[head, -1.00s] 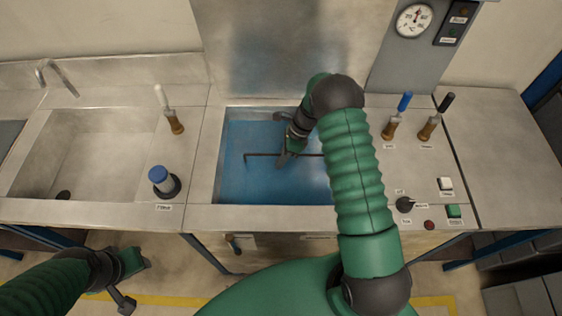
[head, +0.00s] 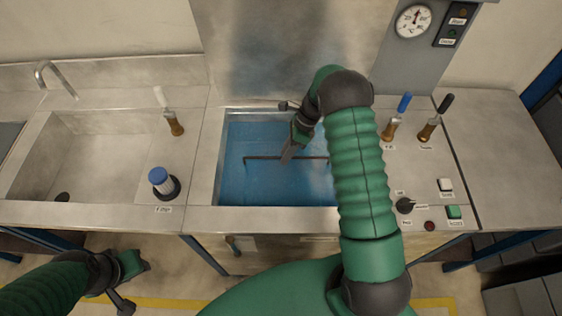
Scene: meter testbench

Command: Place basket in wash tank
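The wash tank (head: 223,150) is a steel basin in the middle of the bench, filled with blue liquid. A thin dark bar (head: 262,158) with a bent left end runs across the tank and looks like the basket's handle. I cannot make out the basket's body in the blue liquid. My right gripper (head: 285,131) is over the tank, its fingers apart, one finger overlapping the bar in the picture. I cannot tell whether it touches the bar. My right arm hides the tank's right side. My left gripper (head: 134,284) is open and empty, low in front of the bench.
An empty sink (head: 90,150) with a tap (head: 55,75) is at left. A blue-capped filter (head: 160,182) and a white-handled lever (head: 170,112) stand between sink and tank. Blue (head: 398,115) and black (head: 436,118) levers, a knob (head: 404,205) and buttons are at right.

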